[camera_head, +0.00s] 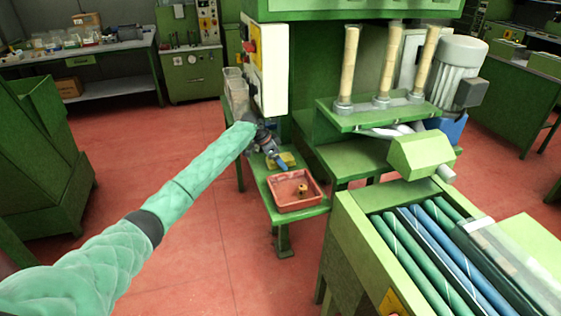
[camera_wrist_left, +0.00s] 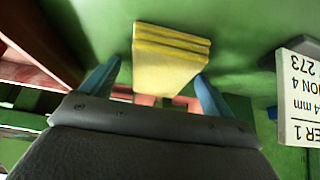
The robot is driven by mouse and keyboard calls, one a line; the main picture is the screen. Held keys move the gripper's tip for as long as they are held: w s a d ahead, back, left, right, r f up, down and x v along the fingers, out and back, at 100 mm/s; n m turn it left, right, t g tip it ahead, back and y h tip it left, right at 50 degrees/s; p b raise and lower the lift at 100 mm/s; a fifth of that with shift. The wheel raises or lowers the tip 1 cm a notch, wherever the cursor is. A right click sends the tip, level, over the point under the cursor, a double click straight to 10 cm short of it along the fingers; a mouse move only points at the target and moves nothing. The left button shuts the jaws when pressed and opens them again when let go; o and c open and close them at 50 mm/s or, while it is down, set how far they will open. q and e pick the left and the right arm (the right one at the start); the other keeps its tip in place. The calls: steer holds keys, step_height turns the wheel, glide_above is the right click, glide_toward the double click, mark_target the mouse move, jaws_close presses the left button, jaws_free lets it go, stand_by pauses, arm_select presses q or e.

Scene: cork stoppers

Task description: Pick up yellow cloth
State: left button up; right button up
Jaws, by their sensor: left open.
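The yellow cloth (camera_head: 287,160) lies folded on the small green side table (camera_head: 317,212), behind the red tray. In the left wrist view the folded yellow cloth (camera_wrist_left: 168,62) shows its stacked layers and sits between the blue fingertips of my left gripper (camera_wrist_left: 160,80). The fingers stand apart on either side of it, with a gap to the cloth. In the head view my left gripper (camera_head: 279,162) reaches down at the cloth and partly covers it. My right gripper is in neither view.
The red tray (camera_head: 272,190) with a small cork-coloured piece (camera_head: 303,189) stands just in front of the cloth. Clear containers (camera_head: 236,92) and a control box (camera_head: 265,62) rise behind. A green machine with a roller bed (camera_head: 420,240) stands to the right. A white label (camera_wrist_left: 300,95) is near the wrist.

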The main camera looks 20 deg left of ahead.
arm_select(q)
steer(key=shift+c, duration=0.2)
steer(key=c, duration=1)
steer(key=shift+r, duration=0.1)
